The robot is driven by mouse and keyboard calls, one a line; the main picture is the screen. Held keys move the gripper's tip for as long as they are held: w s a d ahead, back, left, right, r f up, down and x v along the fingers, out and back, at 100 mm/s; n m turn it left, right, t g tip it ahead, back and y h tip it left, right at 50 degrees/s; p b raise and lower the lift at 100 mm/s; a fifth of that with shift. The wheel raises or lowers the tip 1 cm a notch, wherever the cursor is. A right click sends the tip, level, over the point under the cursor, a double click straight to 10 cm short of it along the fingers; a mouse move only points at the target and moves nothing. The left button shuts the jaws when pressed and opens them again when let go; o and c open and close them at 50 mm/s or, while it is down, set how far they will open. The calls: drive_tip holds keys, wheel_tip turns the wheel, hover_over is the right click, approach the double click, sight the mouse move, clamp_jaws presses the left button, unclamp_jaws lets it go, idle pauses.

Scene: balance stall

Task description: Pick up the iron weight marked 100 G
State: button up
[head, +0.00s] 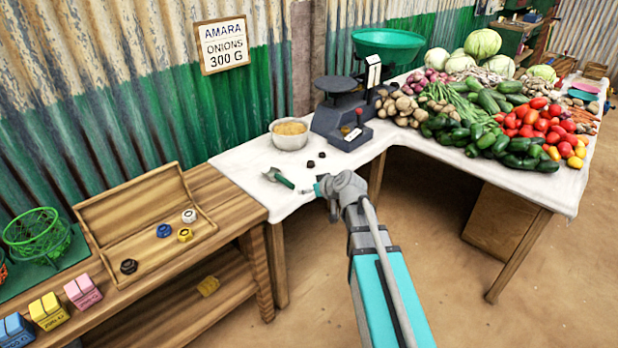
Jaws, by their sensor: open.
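Small dark weights lie on the white tabletop, one (321,155) behind another (310,163); any marking on them is too small to read. More weights lie in and by the open wooden box: a white one (189,216), a blue one (164,230), a yellow one (184,234) and a black one (128,266). I cannot tell which is marked 100 G. My gripper (320,189) is open over the white table's front edge, nearer than the dark weights and apart from them. My own wrist partly hides it.
A green-handled scoop (278,177) lies left of my gripper. Vegetables (500,110) crowd the right. Colored packets (48,311) stand front left.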

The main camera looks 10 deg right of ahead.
sight(316, 173)
drive_tip(key=w+d+f+t+h+b, duration=0.1)
drive_tip(key=w+d+f+t+b, duration=0.1)
drive_tip(key=w+b, duration=0.3)
drive_tip(key=w+d+f+m+t+h+b, duration=0.1)
drive_tip(key=w+d+f+t+b, duration=0.1)
drive_tip(key=w+d+t+b, duration=0.2)
drive_tip(key=shift+w+d+f+m+b, duration=0.25)
drive_tip(key=shift+w+d+b, duration=0.25)
drive_tip(key=shift+w+b, duration=0.35)
drive_tip(key=shift+b+x, duration=0.7)
drive_tip(key=shift+x, duration=3.6)
drive_tip(key=shift+r, duration=0.2)
